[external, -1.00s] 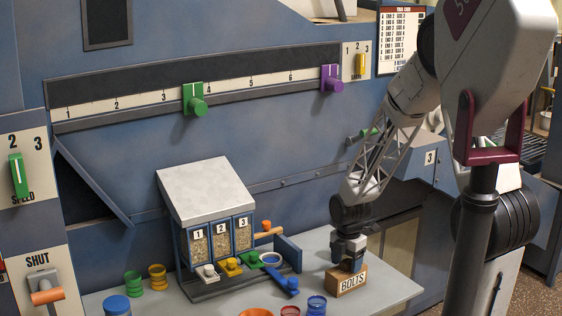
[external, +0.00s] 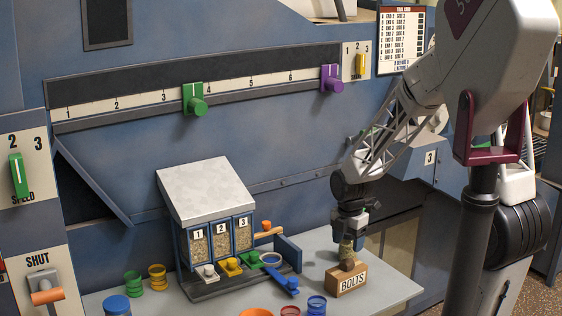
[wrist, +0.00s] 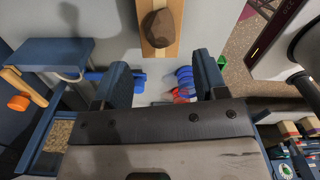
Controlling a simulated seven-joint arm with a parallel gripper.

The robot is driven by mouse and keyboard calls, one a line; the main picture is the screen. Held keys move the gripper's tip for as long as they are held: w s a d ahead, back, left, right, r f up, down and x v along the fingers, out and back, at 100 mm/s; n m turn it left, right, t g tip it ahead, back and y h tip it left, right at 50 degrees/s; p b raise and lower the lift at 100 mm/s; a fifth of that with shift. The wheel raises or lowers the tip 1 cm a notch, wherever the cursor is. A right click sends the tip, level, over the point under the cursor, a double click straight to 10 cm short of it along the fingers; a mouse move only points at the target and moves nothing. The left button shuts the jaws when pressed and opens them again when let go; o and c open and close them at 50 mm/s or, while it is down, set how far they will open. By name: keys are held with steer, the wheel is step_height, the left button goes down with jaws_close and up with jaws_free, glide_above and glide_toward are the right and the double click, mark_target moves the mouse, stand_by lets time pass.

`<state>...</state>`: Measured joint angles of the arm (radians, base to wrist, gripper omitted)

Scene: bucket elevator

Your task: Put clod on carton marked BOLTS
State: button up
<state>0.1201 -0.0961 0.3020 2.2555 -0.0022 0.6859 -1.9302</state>
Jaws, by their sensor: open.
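The carton marked BOLTS (external: 347,280) stands on the grey bench, with its label facing the external camera. The brown, lumpy clod (external: 347,251) rests on top of the carton. In the wrist view the clod (wrist: 160,28) sits on the tan carton top (wrist: 160,52), beyond my fingertips. My gripper (external: 350,232) is just above the clod, pointing down. In the wrist view my gripper (wrist: 160,75) has its two blue fingers wide apart with nothing between them.
A dispenser (external: 215,235) with bins numbered 1 to 3 stands left of the carton. The machine's blue wall rises behind. Bare bench lies right of the carton.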

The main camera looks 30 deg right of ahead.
mark_target(348, 261)
steer(key=shift+r, duration=2.55)
steer(key=s+a+r+m+t, duration=0.1)
steer(key=s+a+r+m, duration=0.2)
steer(key=s+r+m, duration=0.4)
steer(key=s+a+r+m+t, duration=0.1)
steer(key=s+r+m, duration=0.6)
steer(key=s+m, duration=0.7)
steer(key=shift+s+a+t, duration=0.25)
steer(key=shift+a+t, duration=0.05)
steer(key=shift+a, duration=0.6)
